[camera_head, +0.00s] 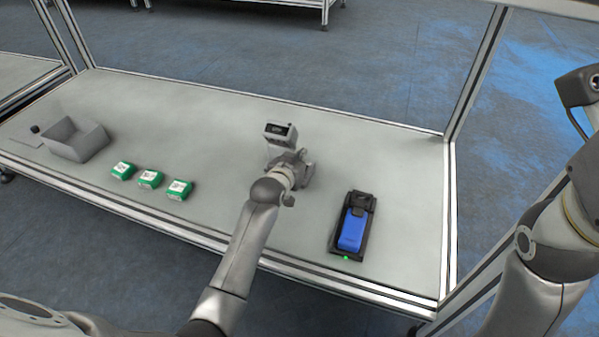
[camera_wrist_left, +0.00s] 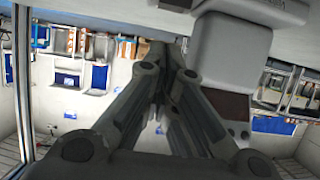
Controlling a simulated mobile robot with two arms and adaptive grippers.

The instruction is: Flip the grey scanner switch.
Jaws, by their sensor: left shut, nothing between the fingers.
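The grey scanner (camera_head: 280,132) stands upright on the table, with a dark panel near its top. My left gripper (camera_head: 303,172) is right in front of it in the head view, hiding its lower part. In the left wrist view the left fingers (camera_wrist_left: 158,62) are shut together with nothing between them. The grey body of the scanner (camera_wrist_left: 230,50) is close beside them on the right; I cannot tell whether they touch. I cannot make out the switch. My right arm shows at the right edge of the head view, but I see no right gripper fingers.
A blue device (camera_head: 353,229) lies in a black cradle with a green light at the right of the table (camera_head: 400,180). Three green-and-white boxes (camera_head: 150,179) lie left of the scanner. A grey bin (camera_head: 92,143) stands at the far left. Metal posts frame the table.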

